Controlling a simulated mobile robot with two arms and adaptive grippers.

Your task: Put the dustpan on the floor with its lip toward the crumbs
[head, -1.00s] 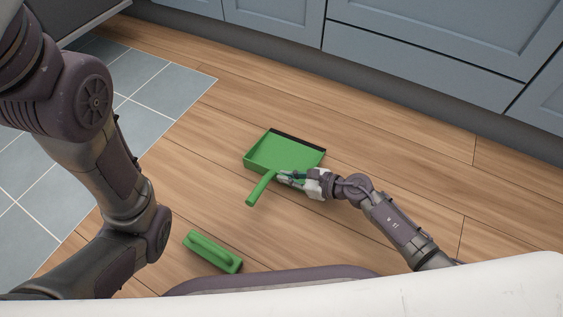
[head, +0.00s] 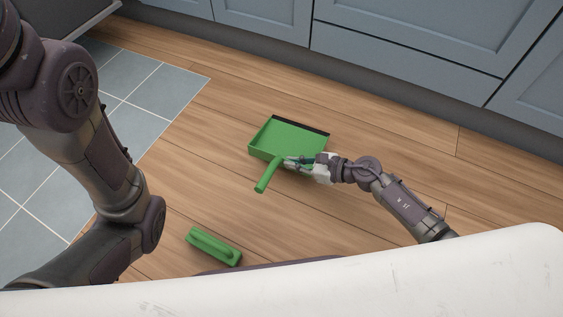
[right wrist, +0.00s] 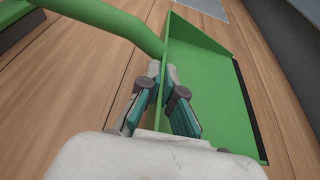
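The green dustpan (head: 285,137) is low over the wooden floor, its black lip toward the blue cabinets and its handle (head: 267,175) toward me. I cannot tell whether it touches the floor. My right gripper (head: 292,162) is at its rear wall beside the handle. In the right wrist view the fingers (right wrist: 166,95) are on both sides of the thin green wall of the dustpan (right wrist: 215,85) and pinch it. My left arm comes in at the left of the head view, but its gripper is out of view. I see no crumbs.
A green brush (head: 214,247) lies on the floor nearer to me, left of the dustpan. Grey tiles (head: 150,90) border the wood at the left. Blue cabinets (head: 400,45) close off the back. Bare wood (head: 400,130) lies right of the dustpan.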

